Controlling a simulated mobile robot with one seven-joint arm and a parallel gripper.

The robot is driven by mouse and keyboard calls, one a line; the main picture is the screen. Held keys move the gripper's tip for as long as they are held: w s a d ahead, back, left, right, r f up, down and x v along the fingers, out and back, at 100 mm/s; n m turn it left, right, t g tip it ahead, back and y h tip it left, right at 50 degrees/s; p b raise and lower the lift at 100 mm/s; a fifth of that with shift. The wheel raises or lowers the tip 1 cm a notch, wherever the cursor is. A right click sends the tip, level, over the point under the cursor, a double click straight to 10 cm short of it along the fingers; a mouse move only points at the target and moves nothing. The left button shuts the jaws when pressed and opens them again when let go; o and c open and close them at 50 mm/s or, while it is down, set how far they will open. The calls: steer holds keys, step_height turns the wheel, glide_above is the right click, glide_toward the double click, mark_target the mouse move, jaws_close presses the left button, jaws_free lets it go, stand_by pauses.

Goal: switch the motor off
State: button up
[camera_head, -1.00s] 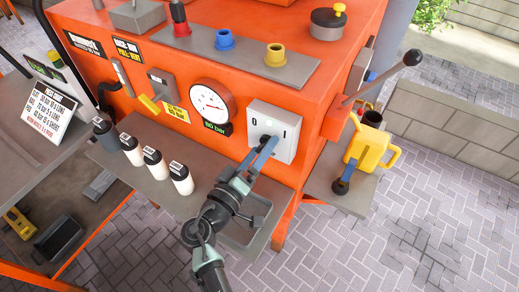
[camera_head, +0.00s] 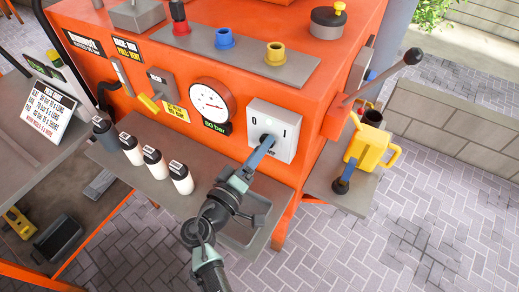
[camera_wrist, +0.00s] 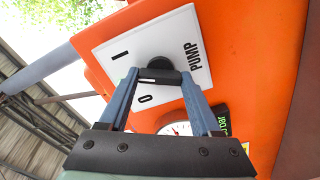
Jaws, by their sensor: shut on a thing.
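A white switch plate (camera_head: 285,120) marked 0 and I is on the orange machine's front. Its dark rotary knob (camera_wrist: 158,68) sits in the middle; the plate reads PUMP in the wrist view. My gripper (camera_head: 268,142) is at the knob, its blue fingers on either side of the knob's grip bar, shut on it. The wrist view shows both fingertips (camera_wrist: 159,76) against the bar. The fingers hide part of the knob and plate in the head view. No label reading motor is legible on this plate.
A round gauge (camera_head: 211,106) with a green display is left of the plate. White bottles with dark caps (camera_head: 155,162) stand on the shelf below. A lever with a black ball (camera_head: 412,57) and a yellow jug (camera_head: 371,146) are at right.

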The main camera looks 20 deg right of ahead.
steer(key=n+p, duration=0.2)
steer(key=n, duration=1)
steer(key=shift+f+n, duration=0.1)
steer(key=shift+n, duration=0.2)
stand_by(0.4)
steer(key=o, duration=1.4)
steer(key=b+v, duration=0.2)
steer(key=v, duration=1.1)
